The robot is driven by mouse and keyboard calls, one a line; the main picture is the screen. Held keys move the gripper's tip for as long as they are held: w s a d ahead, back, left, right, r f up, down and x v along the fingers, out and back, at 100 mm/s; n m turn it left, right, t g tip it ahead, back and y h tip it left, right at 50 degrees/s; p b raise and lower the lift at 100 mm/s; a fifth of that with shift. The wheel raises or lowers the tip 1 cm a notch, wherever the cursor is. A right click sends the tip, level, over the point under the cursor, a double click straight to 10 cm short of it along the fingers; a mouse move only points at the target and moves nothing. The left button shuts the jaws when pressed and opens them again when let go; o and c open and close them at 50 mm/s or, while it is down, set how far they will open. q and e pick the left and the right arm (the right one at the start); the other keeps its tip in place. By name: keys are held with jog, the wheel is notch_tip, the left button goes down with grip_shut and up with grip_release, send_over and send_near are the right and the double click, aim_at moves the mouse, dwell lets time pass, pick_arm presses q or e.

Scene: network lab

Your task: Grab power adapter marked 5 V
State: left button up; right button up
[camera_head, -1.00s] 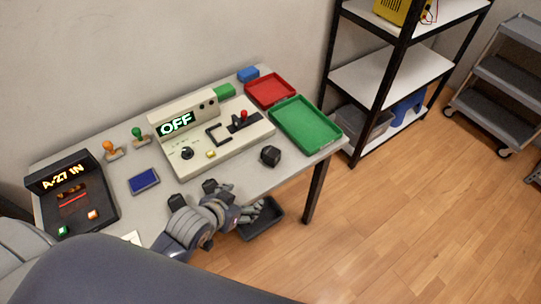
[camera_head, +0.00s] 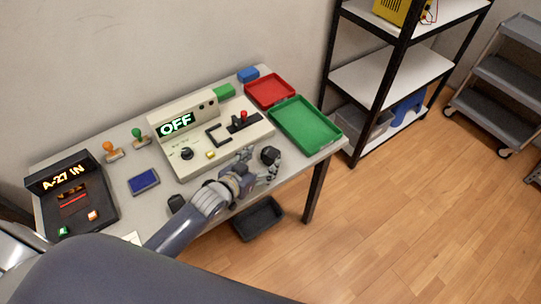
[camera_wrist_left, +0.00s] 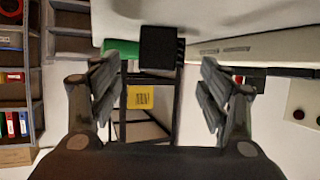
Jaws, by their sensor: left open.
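A black block-shaped adapter (camera_head: 270,155) sits near the front right of the table, beside the green tray. In the left wrist view the black adapter (camera_wrist_left: 161,47) shows ahead, between the two finger lines. My left gripper (camera_head: 262,166) is open and empty, close to this adapter; I cannot tell whether it touches. Its fingers also frame the left wrist view (camera_wrist_left: 158,85). Another black adapter (camera_head: 176,203) sits at the table's front edge, beside my left forearm. No 5 V marking is readable. My right gripper is not in view.
The console reading OFF (camera_head: 176,153) stands just behind my left gripper. A green tray (camera_head: 335,137) and a red tray (camera_head: 290,88) lie to the right and back. A dark bin (camera_head: 258,222) is below the table edge. A blue pad (camera_head: 143,181) lies left.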

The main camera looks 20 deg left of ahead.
aim_at(268, 153)
pick_arm(q)
jog(key=shift+w+d, duration=0.1)
jog(key=shift+w, duration=0.5)
jog(key=p+x, duration=0.1)
jog(key=x, duration=0.3)
jog(key=c, duration=1.2)
jog(key=shift+r, duration=0.1)
jog(key=shift+c, duration=0.7)
